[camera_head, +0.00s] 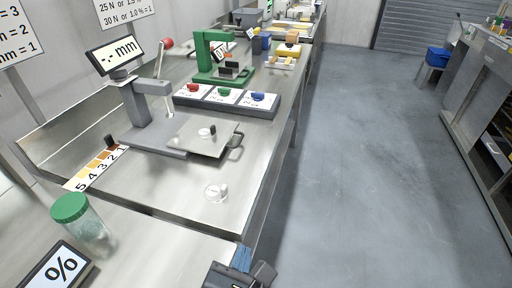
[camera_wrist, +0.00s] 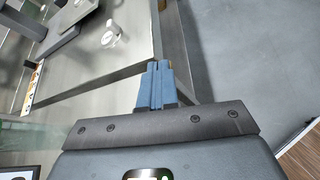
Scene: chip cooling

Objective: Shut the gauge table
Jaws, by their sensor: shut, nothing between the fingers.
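The gauge (camera_head: 150,115) stands on the steel bench with a display reading "-.- mm" on top. Its table, a light flat plate (camera_head: 193,141), sticks out to the right of the gauge's column, towards the bench's front edge. A dark loop handle (camera_head: 237,141) is on the plate's right edge. A small white piece and a small black piece lie on the plate. My gripper (camera_head: 243,256) is shut and empty, low in the picture near the bench's front edge, well apart from the handle. Its blue fingers (camera_wrist: 155,85) are together in the wrist view.
A small white object (camera_head: 216,192) sits on the bench between my gripper and the plate; it also shows in the wrist view (camera_wrist: 110,36). A green-lidded jar (camera_head: 82,222) and a % display (camera_head: 62,267) stand lower left. A button panel (camera_head: 225,98) lies behind the plate.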

